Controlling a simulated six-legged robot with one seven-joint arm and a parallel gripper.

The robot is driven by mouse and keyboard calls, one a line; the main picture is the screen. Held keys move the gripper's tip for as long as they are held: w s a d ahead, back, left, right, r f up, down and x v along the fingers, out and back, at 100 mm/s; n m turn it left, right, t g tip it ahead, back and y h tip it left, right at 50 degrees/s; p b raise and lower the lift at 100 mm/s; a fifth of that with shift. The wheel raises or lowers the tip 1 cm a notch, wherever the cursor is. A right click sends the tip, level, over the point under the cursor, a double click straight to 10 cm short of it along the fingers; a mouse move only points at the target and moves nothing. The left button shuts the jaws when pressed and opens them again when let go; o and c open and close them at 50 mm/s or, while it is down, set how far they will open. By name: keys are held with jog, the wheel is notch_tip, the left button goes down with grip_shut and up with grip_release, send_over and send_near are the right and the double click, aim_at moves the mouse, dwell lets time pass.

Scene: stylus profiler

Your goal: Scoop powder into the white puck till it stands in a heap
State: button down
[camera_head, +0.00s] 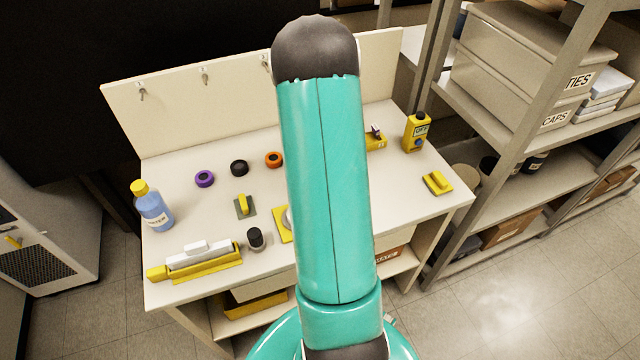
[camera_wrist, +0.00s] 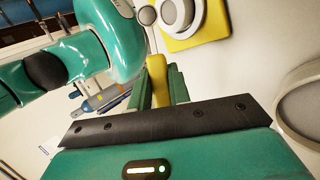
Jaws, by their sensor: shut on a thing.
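My gripper (camera_wrist: 160,88) shows in the wrist view, its green fingers shut on a yellow handle (camera_wrist: 158,75). In the head view my arm covers the gripper and most of this plate (camera_head: 281,232); only a sliver of the puck shows (camera_head: 289,216). I cannot make out a powder heap.

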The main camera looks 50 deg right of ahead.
jog(key=shift+m+g+y, duration=0.3)
jog(key=shift+y, duration=0.1)
jog(key=shift+f, duration=0.1)
dwell(0.3)
jog(key=shift+d+m+g+y, duration=0.1)
jog(key=shift+m+g+y, duration=0.2)
jog(key=shift+g+y, duration=0.15)
jog(key=shift+f+m+g+y, duration=0.1)
jog(key=shift+m+g+y, duration=0.2)
jog(key=shift+y, duration=0.15)
jog(key=shift+w+f+m+g+y, duration=0.1)
jog(key=shift+m+g+y, duration=0.2)
jog(key=shift+y, duration=0.1)
